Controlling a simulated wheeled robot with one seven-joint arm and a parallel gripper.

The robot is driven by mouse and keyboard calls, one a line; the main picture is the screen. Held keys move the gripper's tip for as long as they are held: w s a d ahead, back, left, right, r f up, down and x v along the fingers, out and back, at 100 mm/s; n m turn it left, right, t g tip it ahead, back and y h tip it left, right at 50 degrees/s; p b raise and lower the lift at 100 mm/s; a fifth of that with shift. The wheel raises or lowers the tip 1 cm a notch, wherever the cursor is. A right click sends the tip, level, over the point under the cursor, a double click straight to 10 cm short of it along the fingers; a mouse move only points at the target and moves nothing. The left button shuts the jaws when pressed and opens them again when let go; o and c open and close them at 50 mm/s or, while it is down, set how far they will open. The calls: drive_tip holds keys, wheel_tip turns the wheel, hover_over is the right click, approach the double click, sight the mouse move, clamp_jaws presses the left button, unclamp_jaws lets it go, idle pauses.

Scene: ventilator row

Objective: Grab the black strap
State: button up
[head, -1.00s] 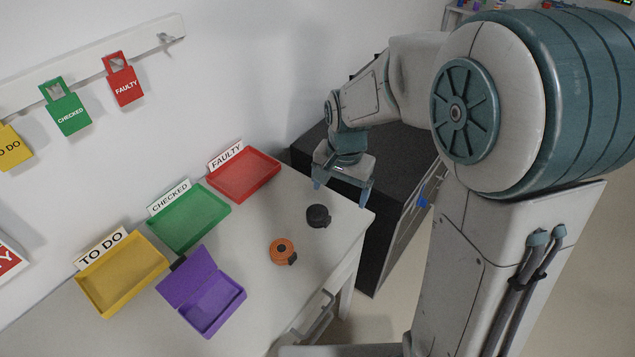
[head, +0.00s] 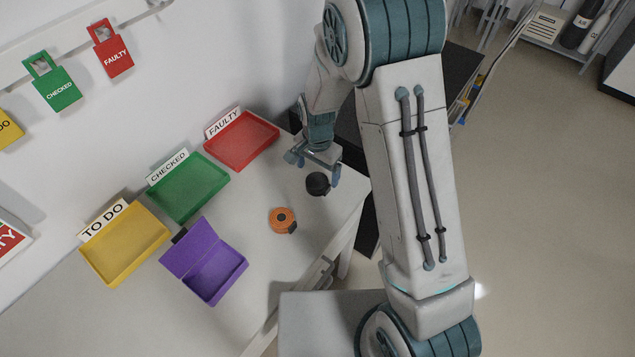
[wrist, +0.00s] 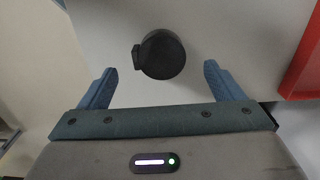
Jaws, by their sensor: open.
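The black strap (head: 317,183) is a small round coil with a square tab, lying on the white table near its right end. In the wrist view the black strap (wrist: 162,54) sits ahead of and between the two blue fingers, apart from both. My gripper (head: 312,172) is open and empty, just behind and above the strap in the head view. It also shows in the wrist view (wrist: 155,85) with its fingers spread wider than the coil. How high the fingertips are above the table is hard to tell.
An orange coil (head: 283,221) lies nearby on the table (head: 262,262). Red (head: 243,141), green (head: 188,187) and yellow (head: 125,245) trays line the wall side. An open purple case (head: 212,274) lies in front. The red tray edge (wrist: 303,70) is right of my gripper in the wrist view.

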sight(318, 181)
drive_tip(key=shift+d+f+p, duration=0.1)
drive_tip(key=shift+f+p, duration=0.7)
drive_tip(key=shift+f, duration=1.85)
drive_tip(key=c, duration=1.1)
